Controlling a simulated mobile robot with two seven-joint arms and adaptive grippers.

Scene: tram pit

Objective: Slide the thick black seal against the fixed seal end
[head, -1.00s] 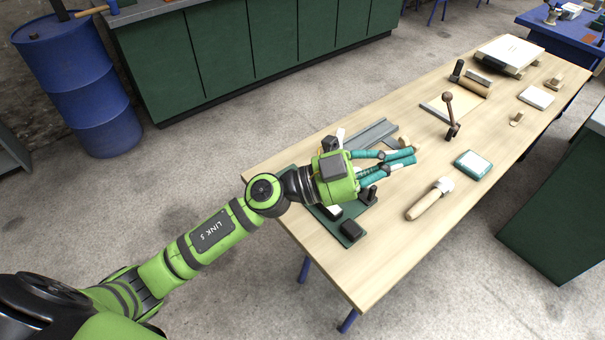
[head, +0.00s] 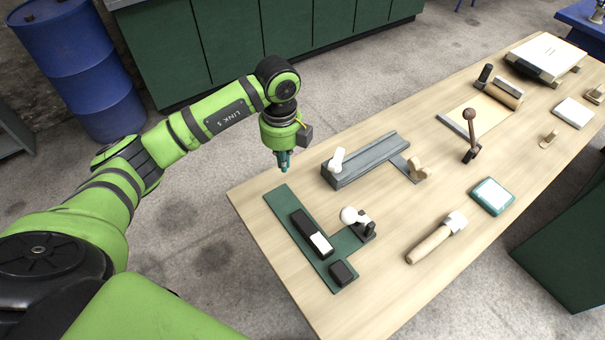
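A long black block (head: 304,224) lies on a green T-shaped plate (head: 278,202), with a white piece (head: 320,242) at its near end. A smaller black block (head: 342,271) sits at the plate's near end, apart from the white piece. Which block is the thick seal and which the fixed end, I cannot tell. A black holder (head: 364,229) with a white knob stands on the plate's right arm. My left gripper (head: 283,168) points down beyond the plate's far end, apart from these parts. Its teal fingers overlap, so their opening is unclear. My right gripper is out of view.
A grey metal channel (head: 370,158) with a white lever lies right of my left gripper.

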